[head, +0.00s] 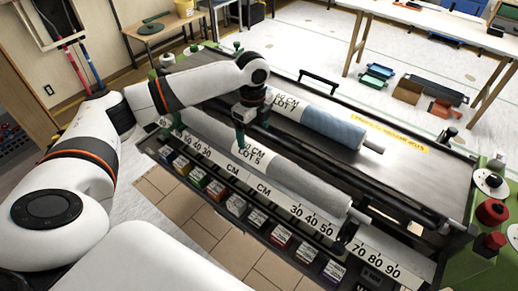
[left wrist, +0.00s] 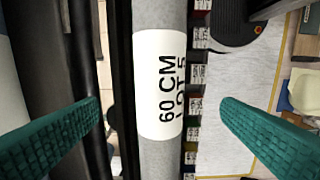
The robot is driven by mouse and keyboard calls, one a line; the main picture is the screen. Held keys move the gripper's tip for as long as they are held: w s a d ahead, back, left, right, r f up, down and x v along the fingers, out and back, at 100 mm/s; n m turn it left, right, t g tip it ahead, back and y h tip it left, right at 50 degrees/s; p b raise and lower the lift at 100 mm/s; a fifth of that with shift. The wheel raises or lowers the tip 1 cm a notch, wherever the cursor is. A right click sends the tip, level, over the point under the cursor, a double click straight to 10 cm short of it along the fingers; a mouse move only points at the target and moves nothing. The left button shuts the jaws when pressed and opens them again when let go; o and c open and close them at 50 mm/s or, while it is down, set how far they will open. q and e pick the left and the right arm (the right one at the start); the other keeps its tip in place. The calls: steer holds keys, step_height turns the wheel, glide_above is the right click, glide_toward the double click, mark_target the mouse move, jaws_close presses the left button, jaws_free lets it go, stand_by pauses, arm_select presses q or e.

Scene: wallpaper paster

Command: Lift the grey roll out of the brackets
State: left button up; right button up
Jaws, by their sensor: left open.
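The grey roll (head: 310,185) lies lengthwise along the front of the machine, above the printed centimetre scale. Its white label, reading 60 CM LOT 5, shows near its middle and fills the centre of the left wrist view (left wrist: 158,85). My left gripper (head: 246,126) is over the middle of the roll, by the label. In the left wrist view its two green fingers are wide apart, one on each side of the roll, and hold nothing. The brackets at the roll's ends are hard to make out. My right gripper is not in view.
A blue roll (head: 335,123) with a LOT 7 label lies behind the grey one, on the machine's flat top. A row of small coloured boxes (head: 236,207) runs along the front. Red and black knobs (head: 492,212) stand at the right end. The metal top (head: 425,170) at right is mostly clear.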

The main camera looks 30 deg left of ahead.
mark_target(255, 147)
arm_select(q)
steer(key=f, duration=0.3)
steer(key=shift+s+f+p, duration=0.25)
steer(key=shift+s+p, duration=0.05)
steer(key=shift+w+d+f, duration=0.1)
steer(key=shift+w+f, duration=0.1)
steer(key=shift+f, duration=0.4)
step_height(255, 147, down, 4)
steer(key=shift+w+r+p, duration=0.1)
steer(key=shift+r+p, duration=0.05)
steer(key=shift+p, duration=0.65)
steer(key=shift+f, duration=0.45)
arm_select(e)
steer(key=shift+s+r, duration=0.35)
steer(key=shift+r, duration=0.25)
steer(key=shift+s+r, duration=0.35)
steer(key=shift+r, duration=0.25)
arm_select(q)
steer(key=c, duration=0.9)
jaws_close()
steer(key=shift+w+r, duration=0.15)
steer(key=shift+w, duration=0.05)
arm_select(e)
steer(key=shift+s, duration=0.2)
